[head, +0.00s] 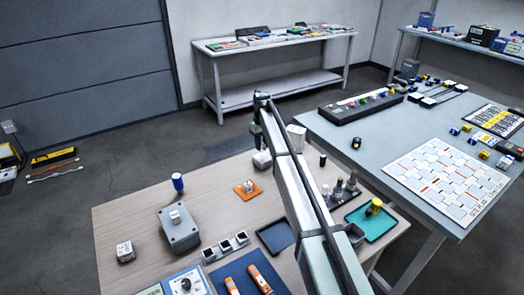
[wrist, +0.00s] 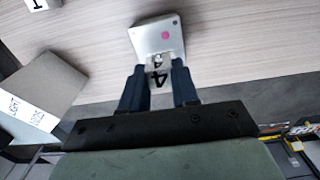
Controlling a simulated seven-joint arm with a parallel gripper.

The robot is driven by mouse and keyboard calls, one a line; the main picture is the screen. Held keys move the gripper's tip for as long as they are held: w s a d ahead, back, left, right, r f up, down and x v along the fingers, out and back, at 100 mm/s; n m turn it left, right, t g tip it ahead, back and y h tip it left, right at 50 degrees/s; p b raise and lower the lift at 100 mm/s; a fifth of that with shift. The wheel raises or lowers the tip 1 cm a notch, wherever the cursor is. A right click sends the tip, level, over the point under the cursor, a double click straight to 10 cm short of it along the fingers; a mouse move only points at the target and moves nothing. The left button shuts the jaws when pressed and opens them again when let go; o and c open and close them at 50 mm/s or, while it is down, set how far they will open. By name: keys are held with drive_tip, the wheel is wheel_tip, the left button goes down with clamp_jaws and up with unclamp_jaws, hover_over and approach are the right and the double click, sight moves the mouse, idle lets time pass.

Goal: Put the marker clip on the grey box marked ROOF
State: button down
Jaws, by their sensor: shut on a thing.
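My gripper (wrist: 158,88) is shut on a small pale marker clip (wrist: 157,76) with a black "4". In the head view my gripper (head: 258,143) hangs over the back of the wooden table. A light grey box (wrist: 160,40) with a pink dot on its top lies just beyond the clip in the wrist view. Whether clip and box touch, I cannot tell. It seems to be the pale box (head: 262,160) under my gripper in the head view. A bigger grey box (head: 180,234) stands at the table's left with a white clip on top. I cannot read ROOF on any box.
Another grey box (wrist: 48,82) with a lettered white label is at the left of the wrist view.

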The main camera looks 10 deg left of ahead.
sight(262, 149)
wheel_tip(262, 149, down, 3)
drive_tip(key=shift+f, duration=0.2)
drive_tip(key=c, duration=0.8)
unclamp_jaws()
drive_tip(key=shift+r, duration=0.1)
wheel_tip(262, 149, up, 12)
drive_tip(key=shift+f, duration=0.1)
